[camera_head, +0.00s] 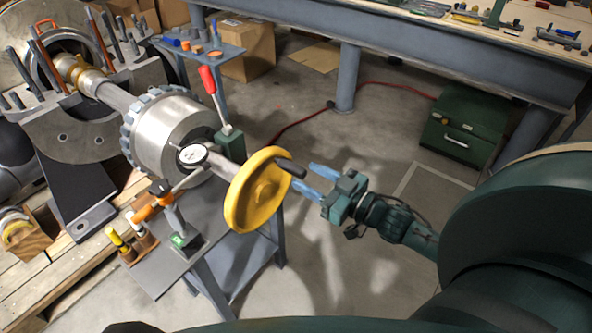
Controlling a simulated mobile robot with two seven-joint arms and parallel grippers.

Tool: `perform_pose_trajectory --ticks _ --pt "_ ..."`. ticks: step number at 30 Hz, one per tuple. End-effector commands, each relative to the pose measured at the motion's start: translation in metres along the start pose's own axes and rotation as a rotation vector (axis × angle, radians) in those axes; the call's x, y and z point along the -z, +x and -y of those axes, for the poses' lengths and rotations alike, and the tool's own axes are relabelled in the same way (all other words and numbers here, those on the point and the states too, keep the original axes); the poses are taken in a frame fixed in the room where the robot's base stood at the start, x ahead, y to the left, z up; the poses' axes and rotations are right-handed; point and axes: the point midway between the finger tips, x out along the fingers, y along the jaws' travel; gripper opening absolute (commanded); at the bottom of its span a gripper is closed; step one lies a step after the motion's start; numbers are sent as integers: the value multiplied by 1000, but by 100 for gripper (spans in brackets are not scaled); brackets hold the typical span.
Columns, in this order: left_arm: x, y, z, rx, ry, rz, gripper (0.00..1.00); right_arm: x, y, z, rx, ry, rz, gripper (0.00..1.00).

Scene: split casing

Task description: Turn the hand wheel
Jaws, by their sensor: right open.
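The yellow hand wheel (258,190) stands upright on the end of a shaft, in the middle of the view. A dark crank handle (290,167) sticks out to the right from near its upper rim. My right gripper (316,180) is just right of the wheel, with two blue fingers spread apart. The fingertips point left toward the handle and wheel. The upper finger is close to the handle's end; I cannot tell whether they touch. My left gripper is not in the view.
A grey stand (160,278) under the shaft holds a dial gauge (192,155) and a red-handled lever (208,80). A large flanged casing (75,135) is at the left. A workbench (430,38) crosses the back. A green box (470,125) sits on the floor. Floor right of the wheel is clear.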

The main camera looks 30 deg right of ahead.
Motion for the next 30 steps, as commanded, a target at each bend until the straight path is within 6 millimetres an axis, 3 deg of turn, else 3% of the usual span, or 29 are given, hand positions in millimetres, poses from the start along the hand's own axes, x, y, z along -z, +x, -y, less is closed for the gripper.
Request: perform_pose_trajectory --ticks 3,9,20,30 --pt "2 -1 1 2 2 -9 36 1 21 0 0 -3 -3 46" --pt "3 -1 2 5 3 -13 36 0 40 0 0 1 -1 46" --pt "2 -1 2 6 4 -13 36 0 45 0 0 0 1 46" --pt "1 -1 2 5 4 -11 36 0 44 0 0 0 1 20"
